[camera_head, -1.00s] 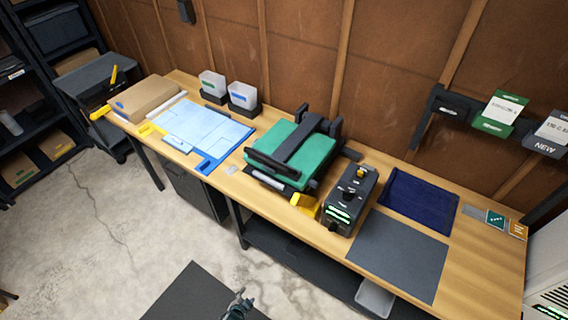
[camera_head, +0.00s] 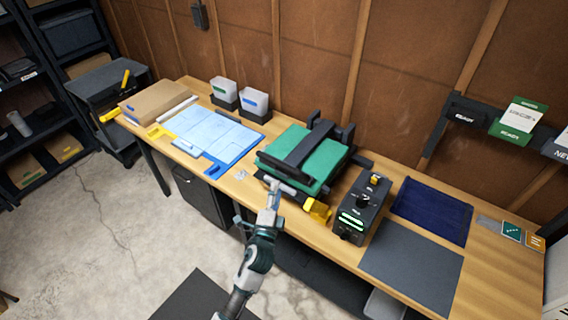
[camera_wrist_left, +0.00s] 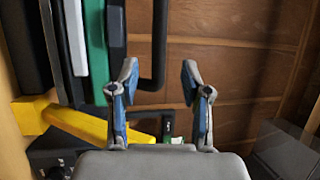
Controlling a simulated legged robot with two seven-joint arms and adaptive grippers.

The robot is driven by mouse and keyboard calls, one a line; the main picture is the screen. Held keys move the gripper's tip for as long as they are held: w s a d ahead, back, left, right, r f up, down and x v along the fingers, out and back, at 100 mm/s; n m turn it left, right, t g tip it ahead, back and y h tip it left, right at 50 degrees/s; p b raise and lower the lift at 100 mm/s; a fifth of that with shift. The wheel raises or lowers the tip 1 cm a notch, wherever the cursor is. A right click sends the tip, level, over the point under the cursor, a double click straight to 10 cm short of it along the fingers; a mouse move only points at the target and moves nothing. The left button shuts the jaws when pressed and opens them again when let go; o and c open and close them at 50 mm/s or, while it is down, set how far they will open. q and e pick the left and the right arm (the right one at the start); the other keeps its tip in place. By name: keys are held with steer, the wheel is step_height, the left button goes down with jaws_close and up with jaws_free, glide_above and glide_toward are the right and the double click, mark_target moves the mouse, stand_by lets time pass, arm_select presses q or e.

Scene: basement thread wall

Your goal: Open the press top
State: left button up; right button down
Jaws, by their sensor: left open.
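The press (camera_head: 305,155) stands mid-bench, with a green top and black bars lying across it. Its top looks down flat over the base. A pale bar runs along its front edge, and a yellow handle (camera_head: 318,209) sticks out at its front right corner. My left gripper (camera_head: 262,212) is at the front of the press, just off the bench edge, open and empty. In the left wrist view its open fingers (camera_wrist_left: 160,85) have nothing between them; the yellow handle (camera_wrist_left: 75,122) and the press's green and black parts (camera_wrist_left: 97,50) lie to their left. My right gripper is not in view.
A black control box (camera_head: 361,208) with lit green display stands right of the press. A dark blue cloth (camera_head: 432,210) and grey mat (camera_head: 412,265) lie farther right. A light blue sheet (camera_head: 215,135) and two bins (camera_head: 254,102) are on the left. Open floor lies in front.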

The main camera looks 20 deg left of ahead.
mark_target(279, 165)
arm_select(q)
steer(key=w, duration=0.3)
steer(key=w+a+r, duration=0.1)
steer(key=w, duration=0.5)
steer(key=shift+w+a+r, duration=0.25)
steer(key=shift+w+a, duration=0.1)
steer(key=shift+w, duration=0.05)
steer(key=shift+w+d+r, duration=0.1)
steer(key=shift+w+d, duration=0.2)
steer(key=shift+d, duration=0.2)
steer(key=shift+a, duration=0.5)
jaws_close()
